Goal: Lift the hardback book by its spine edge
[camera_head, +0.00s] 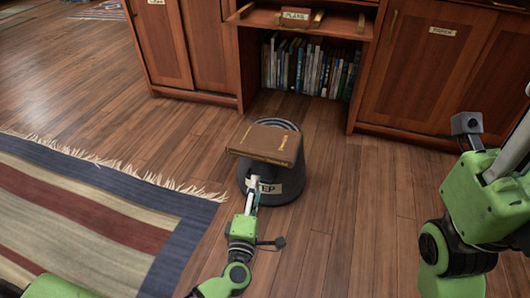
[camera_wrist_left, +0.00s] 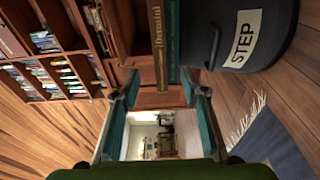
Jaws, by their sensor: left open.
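A brown hardback book (camera_head: 265,143) lies flat on a dark round step stool (camera_head: 290,187), its near edge sticking out over the stool's front. In the left wrist view its lettered spine (camera_wrist_left: 157,40) appears upright, beside a teal spine (camera_wrist_left: 173,40) on the stool side. The stool's STEP label (camera_wrist_left: 241,40) shows too. My left gripper (camera_wrist_left: 161,92) is open and empty, its two teal-padded fingers on either side of the view, with the spines in front of the gap. In the head view the left gripper (camera_head: 253,190) is just below the book's near edge. My right arm's gripper end (camera_head: 509,158) is partly cut off.
Wooden cabinets (camera_head: 432,75) and a low shelf of books (camera_head: 308,66) stand behind the stool. A striped fringed rug (camera_head: 90,215) covers the left floor. Bare wood floor (camera_head: 350,220) lies clear to the stool's right.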

